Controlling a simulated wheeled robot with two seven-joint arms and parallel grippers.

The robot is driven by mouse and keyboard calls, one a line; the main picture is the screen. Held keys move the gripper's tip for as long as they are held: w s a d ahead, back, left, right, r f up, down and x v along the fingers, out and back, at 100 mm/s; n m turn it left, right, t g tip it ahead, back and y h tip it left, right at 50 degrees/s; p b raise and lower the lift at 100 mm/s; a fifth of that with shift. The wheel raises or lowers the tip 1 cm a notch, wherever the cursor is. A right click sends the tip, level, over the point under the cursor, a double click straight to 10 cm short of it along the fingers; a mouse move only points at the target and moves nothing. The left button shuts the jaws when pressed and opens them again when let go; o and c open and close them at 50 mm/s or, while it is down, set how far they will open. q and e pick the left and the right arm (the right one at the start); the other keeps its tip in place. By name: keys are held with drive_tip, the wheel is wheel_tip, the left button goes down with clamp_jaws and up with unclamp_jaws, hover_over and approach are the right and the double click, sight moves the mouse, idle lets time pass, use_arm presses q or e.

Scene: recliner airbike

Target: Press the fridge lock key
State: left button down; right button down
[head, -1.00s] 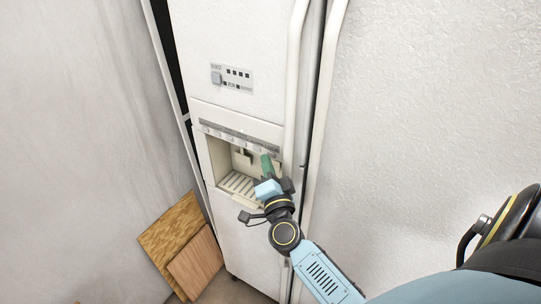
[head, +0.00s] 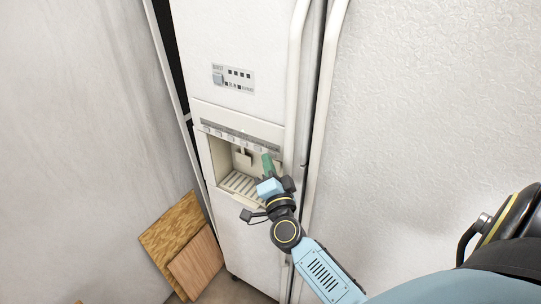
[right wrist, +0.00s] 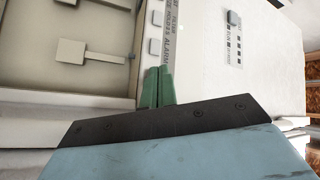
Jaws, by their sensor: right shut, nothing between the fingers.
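The white fridge (head: 250,255) has a dispenser in its left door. A grey strip with a row of small keys (head: 234,138) runs above the dispenser recess (head: 228,163). I cannot read which key is the lock key in the head view. My right gripper (head: 266,157) is shut and empty, its green fingers just below the right end of the key row. In the right wrist view, the shut fingers (right wrist: 158,70) point at the printed strip, close to a square key (right wrist: 155,47). Whether they touch anything is unclear. My left gripper is out of view.
A small control panel (head: 232,78) sits above the dispenser. Two long vertical handles (head: 318,115) stand to the right of the recess. Wooden boards (head: 180,245) lean at the lower left, by the pale wall (head: 80,130).

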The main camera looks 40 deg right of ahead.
drive_tip(key=shift+d+r, duration=0.2)
drive_tip(key=shift+r, duration=0.2)
drive_tip(key=shift+f, duration=0.1)
idle(0.3)
drive_tip(key=s+a+p, duration=0.1)
drive_tip(key=s+a, duration=0.1)
drive_tip(key=a, duration=0.4)
drive_tip(key=shift+s+f, duration=0.2)
drive_tip(key=shift+f, duration=0.05)
idle(2.1)
drive_tip(key=a+m+h+b, duration=0.1)
drive_tip(key=m+b, duration=0.1)
drive_tip(key=b, duration=0.3)
drive_tip(key=a+m+t+h+b, duration=0.1)
drive_tip(key=m+h+b, duration=0.1)
drive_tip(key=b, duration=0.4)
drive_tip(key=s+a+m+h+b, duration=0.1)
drive_tip(key=m+h+b, duration=0.1)
drive_tip(key=b, duration=0.4)
drive_tip(key=shift+a+f+m+t, duration=0.15)
drive_tip(key=shift+f+m+t, duration=0.15)
drive_tip(key=shift+m, duration=0.3)
